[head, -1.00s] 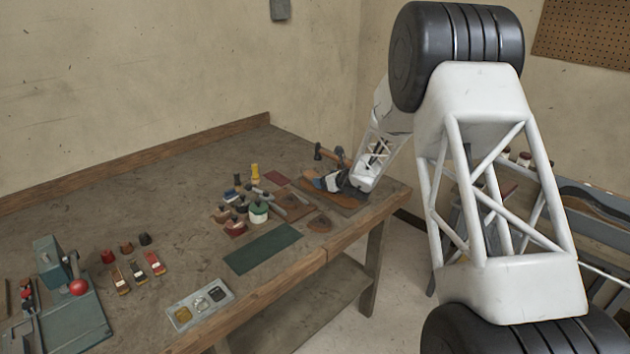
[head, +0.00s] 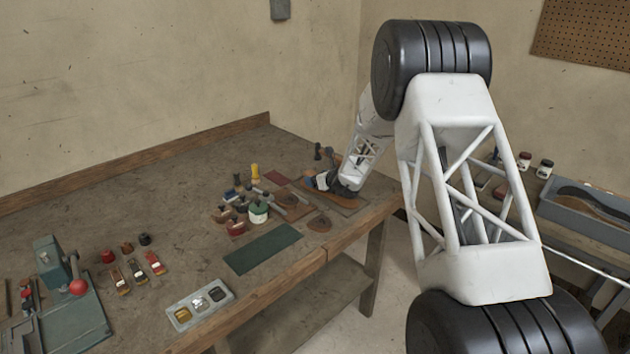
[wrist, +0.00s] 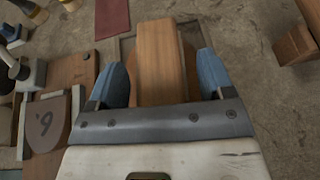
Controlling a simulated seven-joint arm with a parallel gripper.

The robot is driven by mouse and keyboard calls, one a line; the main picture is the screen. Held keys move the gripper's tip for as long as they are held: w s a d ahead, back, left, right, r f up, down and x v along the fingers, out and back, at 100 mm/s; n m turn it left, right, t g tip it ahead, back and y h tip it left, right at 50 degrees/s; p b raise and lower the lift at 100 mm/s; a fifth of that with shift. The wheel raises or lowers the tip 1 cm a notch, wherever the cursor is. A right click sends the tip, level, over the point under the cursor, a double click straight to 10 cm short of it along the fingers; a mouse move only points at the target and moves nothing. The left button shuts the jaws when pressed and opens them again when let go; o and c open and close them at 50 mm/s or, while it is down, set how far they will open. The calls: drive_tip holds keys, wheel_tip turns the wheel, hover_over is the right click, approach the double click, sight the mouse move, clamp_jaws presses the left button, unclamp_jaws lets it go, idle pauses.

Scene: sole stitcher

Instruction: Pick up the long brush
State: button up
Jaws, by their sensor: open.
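In the wrist view, a long wooden bar (wrist: 160,58), which looks like the back of the long brush, lies between the fingers and points away from me. No bristles show, so I cannot be sure that it is the brush. My gripper (wrist: 162,72) is open, with one blue finger pad on each side of the bar. I cannot tell whether either pad touches it. The near end of the bar is hidden behind my gripper's front edge. In the head view, my gripper (head: 325,182) is low over the far right part of the workbench and hides what lies under it.
A brown board marked 9 (wrist: 45,125) lies left of my gripper, and a wooden block (wrist: 295,45) to its right. Several jars and small tools, a green mat (head: 262,248) and a grey tray (head: 200,304) stand on the bench (head: 160,200). The bench's back left is clear.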

drive_tip(key=c, duration=1)
drive_tip(key=shift+r, duration=0.15)
drive_tip(key=shift+r, duration=1.35)
drive_tip(key=shift+s+r, duration=0.15)
drive_tip(key=shift+r, duration=0.2)
drive_tip(key=s+d, duration=0.1)
drive_tip(key=s, duration=0.4)
drive_tip(key=s+d+r, duration=0.1)
drive_tip(key=s, duration=0.4)
drive_tip(key=s+d, duration=0.1)
drive_tip(key=s, duration=0.4)
drive_tip(key=shift+s+r, duration=0.15)
drive_tip(key=shift+s, duration=0.1)
